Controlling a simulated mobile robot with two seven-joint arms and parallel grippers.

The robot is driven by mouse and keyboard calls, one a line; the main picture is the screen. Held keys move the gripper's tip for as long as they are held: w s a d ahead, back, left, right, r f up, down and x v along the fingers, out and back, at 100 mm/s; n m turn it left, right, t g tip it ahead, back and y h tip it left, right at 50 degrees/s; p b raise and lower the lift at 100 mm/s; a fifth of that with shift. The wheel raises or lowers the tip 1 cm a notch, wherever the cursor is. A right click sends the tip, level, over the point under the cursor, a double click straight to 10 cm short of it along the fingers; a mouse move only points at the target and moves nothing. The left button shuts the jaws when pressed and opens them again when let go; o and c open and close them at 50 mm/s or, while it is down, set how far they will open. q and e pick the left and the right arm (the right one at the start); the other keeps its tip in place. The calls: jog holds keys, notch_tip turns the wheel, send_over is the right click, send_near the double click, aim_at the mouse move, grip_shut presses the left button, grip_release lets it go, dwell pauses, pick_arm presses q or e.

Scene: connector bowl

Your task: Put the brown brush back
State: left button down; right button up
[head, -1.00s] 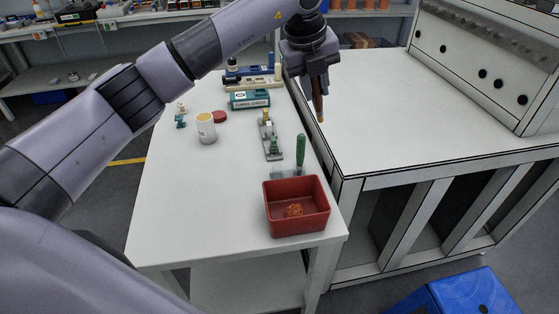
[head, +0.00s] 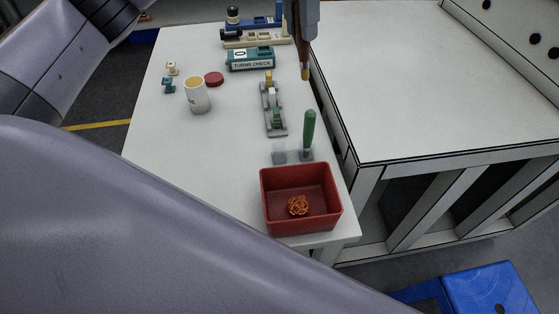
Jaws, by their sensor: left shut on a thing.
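My left gripper (head: 301,16) is at the top edge of the head view, shut on the brown brush (head: 304,52). The brush hangs below the fingers, roughly upright, with its yellowish tip (head: 305,73) down. It is in the air above the far right part of the white table. A small translucent grey holder (head: 279,156) stands behind the red bin, and a green-handled tool (head: 309,130) stands upright at its right end. The holder's left part looks empty. The upper part of the brush is hidden by the fingers. My right gripper is not in view.
A grey rack (head: 273,105) with connectors lies behind the holder. The left front of the table is clear.

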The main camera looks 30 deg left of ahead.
pick_arm(q)
jog(key=s+a+m+y+b, duration=0.1)
jog(key=s+a+m, duration=0.1)
jog(key=s+m, duration=0.25)
notch_tip(320, 180, down, 20)
jog(key=m, duration=0.1)
jog(key=shift+d+b, duration=0.15)
jog(key=shift+b, duration=0.2)
jog(key=shift+f, duration=0.15)
jog(key=c, duration=0.9)
grip_release()
jog(key=shift+c, duration=0.2)
